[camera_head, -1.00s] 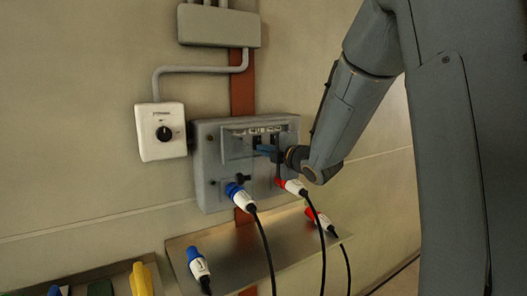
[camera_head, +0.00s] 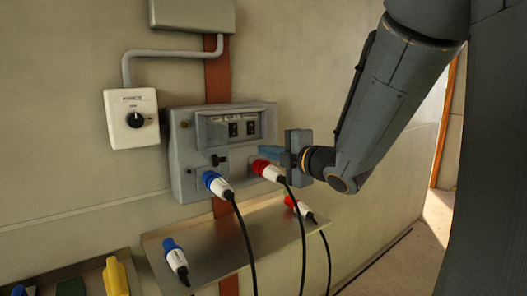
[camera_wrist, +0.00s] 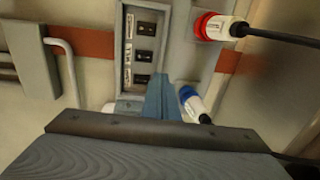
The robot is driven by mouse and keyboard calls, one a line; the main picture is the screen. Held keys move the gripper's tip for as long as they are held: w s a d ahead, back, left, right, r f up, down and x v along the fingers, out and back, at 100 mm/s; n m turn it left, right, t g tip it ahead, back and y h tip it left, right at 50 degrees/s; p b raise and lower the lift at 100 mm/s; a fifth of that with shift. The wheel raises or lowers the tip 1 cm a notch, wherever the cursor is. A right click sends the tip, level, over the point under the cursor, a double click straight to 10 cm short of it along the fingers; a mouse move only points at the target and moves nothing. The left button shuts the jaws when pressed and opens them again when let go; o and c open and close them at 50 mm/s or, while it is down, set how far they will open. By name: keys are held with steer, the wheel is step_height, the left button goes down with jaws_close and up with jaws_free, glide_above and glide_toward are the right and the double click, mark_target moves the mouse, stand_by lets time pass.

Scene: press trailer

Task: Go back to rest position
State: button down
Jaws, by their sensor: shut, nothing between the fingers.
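My gripper (camera_head: 268,152) is at the right side of the grey socket box on the wall, with its blue fingers together and nothing between them. The fingers also show in the wrist view (camera_wrist: 160,98), in front of the box. The socket box (camera_head: 183,170) has a row of dark switches (camera_head: 242,128) under a raised cover. A blue plug (camera_head: 216,184) and a red plug (camera_head: 266,170) sit at its lower face, with black cables hanging down. The red plug also shows in the wrist view (camera_wrist: 212,26), as does a blue plug (camera_wrist: 191,101).
A metal shelf (camera_head: 215,262) below the box bears a loose blue plug (camera_head: 174,258) and a red plug (camera_head: 297,206). A white rotary switch (camera_head: 132,118) is on the wall at left. A tray with a yellow item (camera_head: 116,277) is at lower left. Open floor lies at right.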

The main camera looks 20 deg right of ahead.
stand_by(0.3)
steer(key=s+d+f+m+g+h, duration=0.1)
steer(key=s+f+m+g+h, duration=0.15)
steer(key=f+m, duration=0.45)
steer(key=s+d+f+m+g+h, duration=0.1)
steer(key=s+f+m+g+h, duration=0.25)
steer(key=f, duration=0.55)
steer(key=s+a+f+m+g, duration=0.3)
steer(key=s+f+m+g, duration=0.1)
steer(key=s, duration=0.4)
steer(key=s+a+f+m+g, duration=0.3)
steer(key=s+f+m+g, duration=0.2)
steer(key=s+f+m, duration=0.2)
steer(key=shift+s+f+y, duration=0.3)
steer(key=shift+s+y, duration=0.1)
steer(key=shift+s, duration=0.8)
steer(key=shift+d, duration=0.1)
